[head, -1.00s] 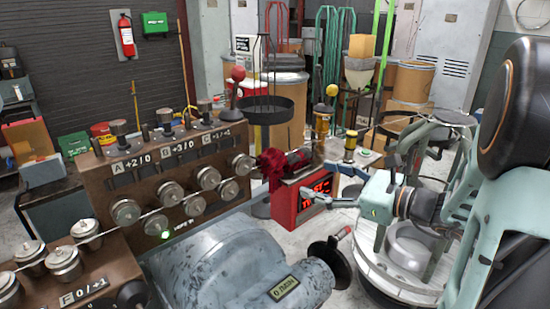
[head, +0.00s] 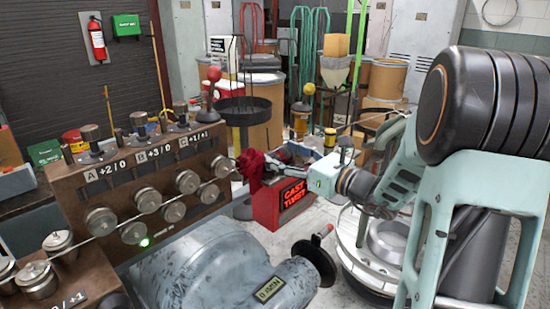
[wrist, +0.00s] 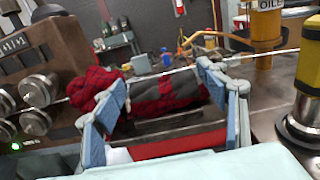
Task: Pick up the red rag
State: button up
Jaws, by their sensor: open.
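The red rag (head: 251,164) is a crumpled dark red bundle at the right end of the roller machine, by the red CAST TWIST box. It also shows in the wrist view (wrist: 95,84), bunched beside my left finger, around or against the wire. My gripper (wrist: 162,80) is open. A grey-and-red piece (wrist: 165,93) lies between its fingers; I cannot tell whether it is part of the rag. In the head view my gripper (head: 300,165) is just right of the rag, its fingertips partly hard to make out.
The red CAST TWIST box (head: 285,201) stands below the rag. The roller machine (head: 130,185) is left, with a grey motor housing (head: 225,262) in front. A thin wire (wrist: 180,73) crosses the wrist view. A yellow-and-black post (wrist: 303,110) stands at right.

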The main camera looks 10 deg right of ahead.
jog(key=shift+x, duration=1.05)
jog(key=c, duration=0.8)
jog(key=shift+o, duration=0.2)
jog(key=shift+r, duration=0.1)
